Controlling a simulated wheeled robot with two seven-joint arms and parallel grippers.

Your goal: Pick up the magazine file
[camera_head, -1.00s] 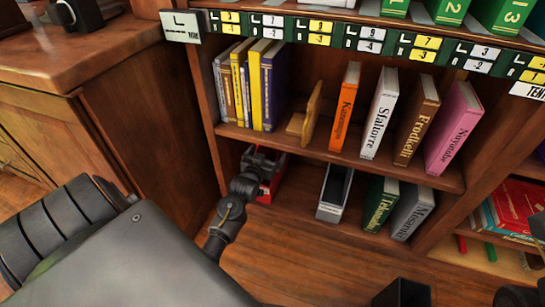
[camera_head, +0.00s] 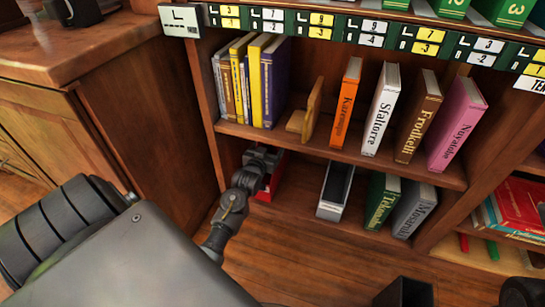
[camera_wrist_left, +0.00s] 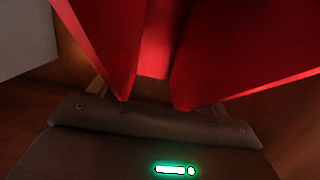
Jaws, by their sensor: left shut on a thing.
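A red magazine file (camera_head: 277,179) stands at the left end of the lower shelf, partly hidden by my left gripper and arm. My left gripper (camera_head: 263,162) reaches into this compartment from the front and is shut on the red magazine file. In the left wrist view the red walls of the file (camera_wrist_left: 103,40) rise close in front of the gripper (camera_wrist_left: 155,100), with an opening between them. The fingertips are hard to make out there. A grey-white, dark-inside file box (camera_head: 334,191) stands to the right on the same shelf, apart from the gripper.
A green book (camera_head: 382,200) and a grey book (camera_head: 413,209) lean right of the grey-white file. The shelf board (camera_head: 330,150) with upright books is close above my gripper. A wooden cabinet (camera_head: 75,130) stands at the left. Floor (camera_head: 300,265) is clear in front.

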